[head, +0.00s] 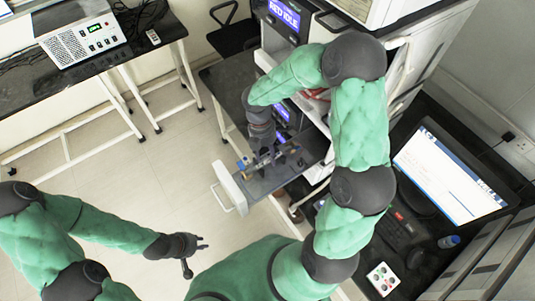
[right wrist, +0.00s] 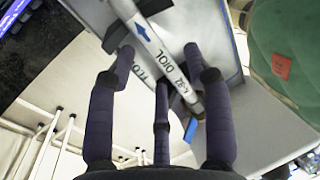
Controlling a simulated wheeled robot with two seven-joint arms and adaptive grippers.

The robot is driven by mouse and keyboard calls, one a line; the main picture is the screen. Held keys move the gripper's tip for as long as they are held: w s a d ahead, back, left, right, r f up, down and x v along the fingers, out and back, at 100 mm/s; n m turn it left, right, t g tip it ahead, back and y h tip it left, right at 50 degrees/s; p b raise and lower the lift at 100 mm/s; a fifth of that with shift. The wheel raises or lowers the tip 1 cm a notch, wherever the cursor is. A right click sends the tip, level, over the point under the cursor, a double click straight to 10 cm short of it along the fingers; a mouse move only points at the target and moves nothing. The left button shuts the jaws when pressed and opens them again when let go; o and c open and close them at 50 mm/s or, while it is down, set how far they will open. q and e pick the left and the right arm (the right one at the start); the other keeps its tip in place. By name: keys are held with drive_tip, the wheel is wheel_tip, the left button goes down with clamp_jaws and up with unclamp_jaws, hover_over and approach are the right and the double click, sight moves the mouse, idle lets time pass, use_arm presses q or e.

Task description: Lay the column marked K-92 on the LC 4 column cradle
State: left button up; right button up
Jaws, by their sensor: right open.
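A pale, slim column (right wrist: 168,58) with a blue arrow and print reading DIOL and what looks like K-92 lies slanted before my right gripper in the right wrist view. My right gripper (right wrist: 160,90) is open, its fingers spread around or just above the column; I cannot tell whether they touch it. In the head view, my right gripper (head: 264,146) is over the pulled-out drawer (head: 268,186), where a column partly shows beneath the fingers. My left gripper (head: 196,254) is open and empty, low over the floor. I cannot make out a cradle marked LC 4.
The drawer's white front (head: 229,188) with its handle sticks out from the instrument stack. A screen reading RED IDLE (head: 284,13) is above. A monitor (head: 447,176) and keyboard stand at right. A side table (head: 105,65) with a white power unit (head: 80,38) is at left. Floor between is clear.

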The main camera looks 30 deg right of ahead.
drive_tip(key=v, duration=1.1)
drive_tip(key=shift+r, duration=0.25)
drive_tip(key=shift+w, duration=0.1)
